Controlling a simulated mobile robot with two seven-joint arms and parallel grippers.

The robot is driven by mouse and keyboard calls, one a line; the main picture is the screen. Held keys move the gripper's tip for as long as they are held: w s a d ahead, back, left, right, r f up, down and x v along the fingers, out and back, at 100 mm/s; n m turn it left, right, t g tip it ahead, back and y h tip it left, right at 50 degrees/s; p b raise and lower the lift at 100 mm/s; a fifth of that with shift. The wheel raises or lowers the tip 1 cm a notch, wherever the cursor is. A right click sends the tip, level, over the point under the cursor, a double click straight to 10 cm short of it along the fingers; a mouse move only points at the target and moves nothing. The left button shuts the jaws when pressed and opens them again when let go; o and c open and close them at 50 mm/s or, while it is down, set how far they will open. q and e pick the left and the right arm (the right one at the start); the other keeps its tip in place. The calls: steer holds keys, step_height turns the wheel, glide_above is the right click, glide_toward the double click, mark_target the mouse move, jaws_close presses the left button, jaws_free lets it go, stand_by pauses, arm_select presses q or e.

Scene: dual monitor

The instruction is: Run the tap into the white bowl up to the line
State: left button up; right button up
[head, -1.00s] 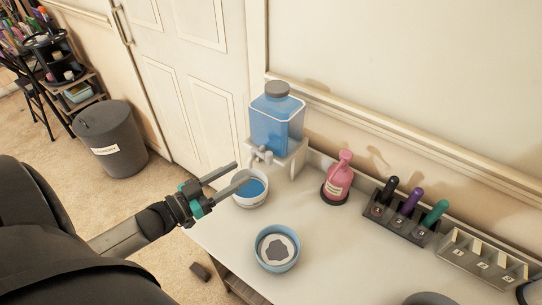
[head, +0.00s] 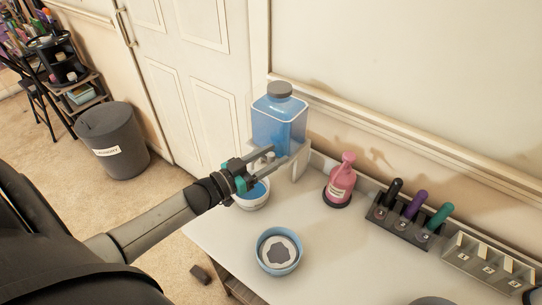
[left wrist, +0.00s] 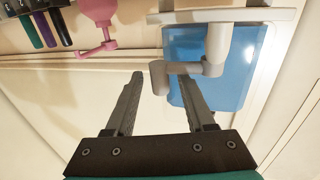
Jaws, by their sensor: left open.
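The dispenser's clear tank (head: 278,124) of blue liquid stands at the back of the table; it also shows in the left wrist view (left wrist: 238,85). In that view its grey tap (left wrist: 186,69) lies between my open fingers, with no clear grip on it. The white bowl (head: 252,206) stands below the tap with blue inside. My gripper and arm partly cover it, and I cannot make out its line or whether liquid is flowing. My left gripper (head: 278,158) is open in front of the tap, above the bowl; its fingers (left wrist: 174,78) fill the left wrist view. My right gripper is out of view.
A pale blue bowl (head: 279,264) stands nearer the front. A pink bottle (head: 340,182) stands right of the dispenser, then a rack (head: 398,230) of dark, purple and green handled items and a grey tray (head: 490,263). The white table (head: 340,245) is clear between.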

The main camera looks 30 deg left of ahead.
arm_select(q)
jaws_close()
stand_by(0.3)
steer(key=shift+w+r+n+y+p, duration=0.2)
steer(key=shift+n+y+p, duration=0.35)
steer(key=shift+y, duration=0.25)
steer(key=shift+w+f+n+t+y, duration=0.1)
steer(key=shift+f+n+t+y, duration=0.05)
steer(key=shift+n+t+y, duration=0.15)
jaws_free()
